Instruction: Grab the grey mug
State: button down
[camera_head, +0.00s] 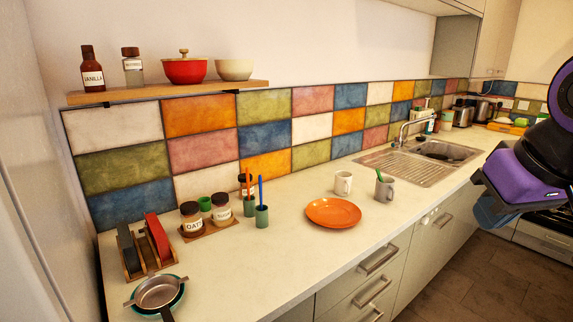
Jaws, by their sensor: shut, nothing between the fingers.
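The grey mug (384,191) stands upright on the counter, right of the orange plate and in front of the sink's drainboard. A green-handled item sticks up out of it. A cream mug (343,184) stands a little to its left, apart from it. My gripper (488,213) is at the right of the view, shut and empty, well to the right of the grey mug and nearer the camera. My purple and black arm hides part of the hand and the counter's far right end.
The orange plate (333,213) lies left of the grey mug. Jars, green cups and a rack stand further left, with a pan (158,293) at the front left. The sink (445,151) and tap are behind. The counter's front edge is clear near the mug.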

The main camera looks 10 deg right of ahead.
aim_at(384, 192)
jog(key=i+l+u, duration=0.1)
jog(key=u, duration=0.55)
jog(key=i+l+u, duration=0.15)
jog(key=l+u, duration=0.25)
jog(key=l, duration=0.45)
jog(key=l+u, duration=0.4)
jog(key=l, duration=1.8)
